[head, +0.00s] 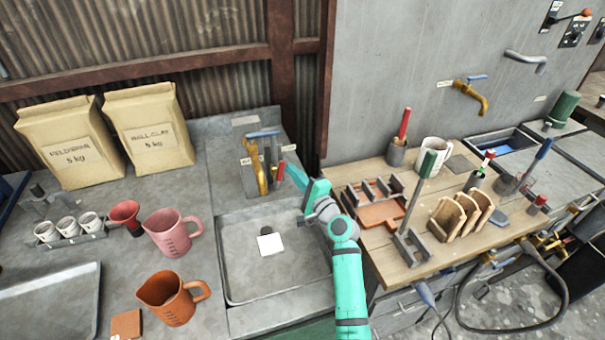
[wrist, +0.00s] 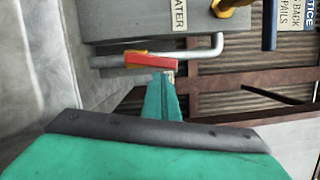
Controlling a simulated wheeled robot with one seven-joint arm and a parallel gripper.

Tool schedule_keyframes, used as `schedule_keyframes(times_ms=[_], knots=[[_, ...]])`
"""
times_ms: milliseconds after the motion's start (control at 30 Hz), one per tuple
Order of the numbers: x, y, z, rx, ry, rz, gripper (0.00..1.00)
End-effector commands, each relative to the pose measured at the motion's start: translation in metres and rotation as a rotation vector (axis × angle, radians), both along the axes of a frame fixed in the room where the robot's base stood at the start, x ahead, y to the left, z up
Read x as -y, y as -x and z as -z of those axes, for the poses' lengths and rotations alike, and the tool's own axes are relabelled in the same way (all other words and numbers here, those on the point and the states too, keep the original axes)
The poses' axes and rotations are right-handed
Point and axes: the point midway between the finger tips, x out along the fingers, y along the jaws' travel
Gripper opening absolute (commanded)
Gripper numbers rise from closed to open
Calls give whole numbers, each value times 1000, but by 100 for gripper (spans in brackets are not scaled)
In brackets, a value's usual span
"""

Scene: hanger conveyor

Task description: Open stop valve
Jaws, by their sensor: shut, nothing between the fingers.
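A red lever (head: 281,169) stands at the back of the left sink, beside a brass tap (head: 254,165) with a blue handle; it seems to be the stop valve's handle. In the wrist view the red lever (wrist: 150,60) lies across the picture, next to a bent grey pipe (wrist: 205,52) and a grey block marked "WATER" (wrist: 135,18). My teal gripper (head: 292,174) is shut and empty, its tip close to the lever. In the wrist view my gripper's tip (wrist: 164,82) overlaps the lever's right end. I cannot tell whether they touch.
The sink basin (head: 228,283) below my arm holds a white square. A pink jug (head: 171,232) and an orange jug (head: 170,298) stand left of it. A wooden bench (head: 385,247) with tools and holders stands right of my arm. Another brass tap (head: 470,97) is on the right wall.

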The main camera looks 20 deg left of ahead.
Motion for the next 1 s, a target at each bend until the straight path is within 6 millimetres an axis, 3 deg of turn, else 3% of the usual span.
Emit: schedule_keyframes(times_ms=[500, 1000], knots=[[-10, 6, -3, 4, 3, -5, 0], [-23, 15, -9, 89, 132, -8, 0]])
